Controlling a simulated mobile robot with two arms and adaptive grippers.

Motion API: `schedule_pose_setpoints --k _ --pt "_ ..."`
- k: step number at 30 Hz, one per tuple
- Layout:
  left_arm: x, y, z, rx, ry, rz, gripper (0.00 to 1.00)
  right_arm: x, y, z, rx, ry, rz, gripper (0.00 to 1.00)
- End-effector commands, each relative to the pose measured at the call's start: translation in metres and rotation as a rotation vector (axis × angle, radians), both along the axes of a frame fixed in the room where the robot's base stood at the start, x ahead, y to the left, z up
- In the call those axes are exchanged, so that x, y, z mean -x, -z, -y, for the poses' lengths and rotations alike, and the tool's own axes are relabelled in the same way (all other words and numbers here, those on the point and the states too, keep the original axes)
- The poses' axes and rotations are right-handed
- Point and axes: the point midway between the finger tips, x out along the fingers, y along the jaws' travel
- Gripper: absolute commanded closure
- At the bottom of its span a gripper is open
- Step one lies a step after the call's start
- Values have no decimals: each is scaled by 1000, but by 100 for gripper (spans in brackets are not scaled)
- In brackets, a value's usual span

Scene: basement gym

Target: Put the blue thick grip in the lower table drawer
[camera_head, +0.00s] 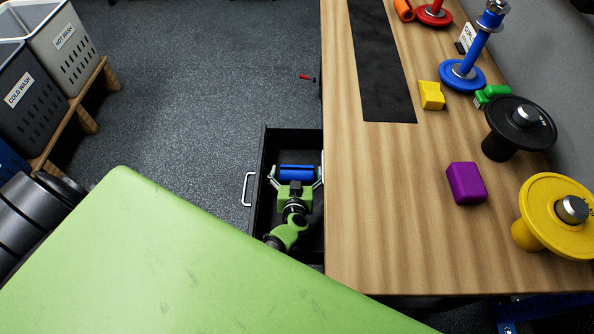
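The blue thick grip (296,172) is a short blue cylinder lying crosswise within the outline of the open dark drawer (260,206). The drawer is pulled out from the left side of the wooden table (400,210), with its pale handle (247,189) facing left. My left gripper (296,178) is over the drawer, its fingers spread wide at the two ends of the grip. It looks open; whether the fingertips touch the grip, or the grip touches the drawer floor, is unclear. My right gripper is not in view.
On the tabletop are a purple block (466,184), a yellow block (431,95), a yellow disc-ended object (556,215), a black one (520,125) and a blue stand (462,76). Laundry bins (25,95) stand at upper left. The grey floor (200,80) left of the drawer is mostly clear.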

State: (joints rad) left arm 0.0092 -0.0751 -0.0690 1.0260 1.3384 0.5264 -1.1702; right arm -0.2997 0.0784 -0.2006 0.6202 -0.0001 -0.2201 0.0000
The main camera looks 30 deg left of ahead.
Motion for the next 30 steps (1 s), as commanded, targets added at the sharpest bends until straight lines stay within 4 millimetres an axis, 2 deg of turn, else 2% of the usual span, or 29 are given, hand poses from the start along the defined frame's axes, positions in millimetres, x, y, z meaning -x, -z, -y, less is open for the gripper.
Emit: schedule_pose_setpoints --k 8,21,30 --pt "0 -5 0 0 0 1 7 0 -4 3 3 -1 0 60" --pt "56 -28 27 1 0 -2 7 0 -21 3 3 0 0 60" --pt "63 -30 31 0 0 0 7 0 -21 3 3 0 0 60"
